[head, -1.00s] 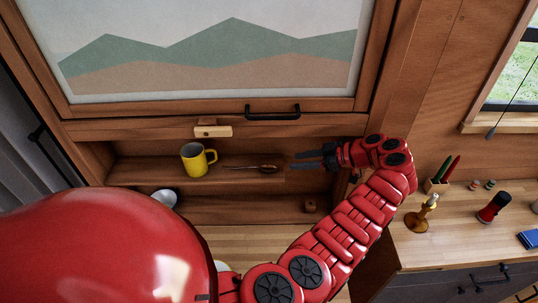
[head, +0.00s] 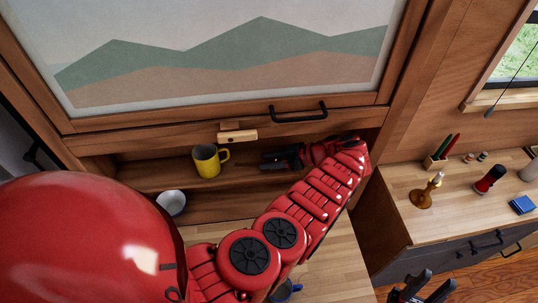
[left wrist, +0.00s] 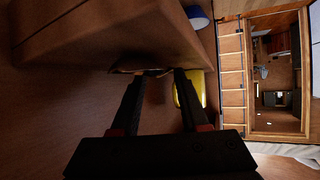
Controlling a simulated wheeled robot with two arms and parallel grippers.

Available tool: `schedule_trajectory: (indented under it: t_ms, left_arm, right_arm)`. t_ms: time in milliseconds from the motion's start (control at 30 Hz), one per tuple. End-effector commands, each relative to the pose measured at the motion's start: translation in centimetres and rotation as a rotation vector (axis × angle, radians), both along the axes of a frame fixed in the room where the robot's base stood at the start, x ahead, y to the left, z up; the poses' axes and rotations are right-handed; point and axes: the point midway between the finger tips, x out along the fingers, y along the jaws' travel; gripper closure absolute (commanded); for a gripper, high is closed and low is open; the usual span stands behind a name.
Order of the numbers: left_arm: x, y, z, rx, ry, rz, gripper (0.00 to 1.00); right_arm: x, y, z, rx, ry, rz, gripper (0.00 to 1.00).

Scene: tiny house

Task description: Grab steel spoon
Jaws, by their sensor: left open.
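The steel spoon lies on the upper shelf (head: 150,178). In the head view my left gripper (head: 268,161) covers it. In the left wrist view a thin dark piece that looks like the spoon (left wrist: 140,70) crosses just beyond the open fingertips. It lies between them, and I cannot tell if either finger touches it. My left gripper is open and reaches in from the right along the shelf. My right gripper (head: 424,288) shows at the lower right edge, low over the floor, its black fingers apart and empty.
A yellow mug (head: 207,162) stands just left of my left gripper and close to the right finger in the left wrist view. A white bowl (head: 171,203) sits lower left. A wooden block (head: 238,136) is above.

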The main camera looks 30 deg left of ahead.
Motion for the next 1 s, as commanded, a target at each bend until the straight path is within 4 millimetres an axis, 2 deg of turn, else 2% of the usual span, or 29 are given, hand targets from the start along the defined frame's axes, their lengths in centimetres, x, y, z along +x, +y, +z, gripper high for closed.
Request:
schedule_trajectory:
  t_ms: [300,533,1000]
  left_arm:
    - [-0.08,-0.02,-0.34,-0.002,-0.004,-0.004,0.57]
    - [-0.1,0.0,-0.33,-0.001,-0.003,-0.003,0.99]
    - [-0.1,0.0,-0.31,-0.001,-0.002,-0.003,1.0]
  right_arm:
    - [-0.01,-0.01,0.2,0.0,0.0,0.0,0.64]
    - [-0.01,0.0,0.2,0.0,0.0,0.0,0.64]
    - [0.0,0.0,0.19,0.0,0.0,0.0,0.64]
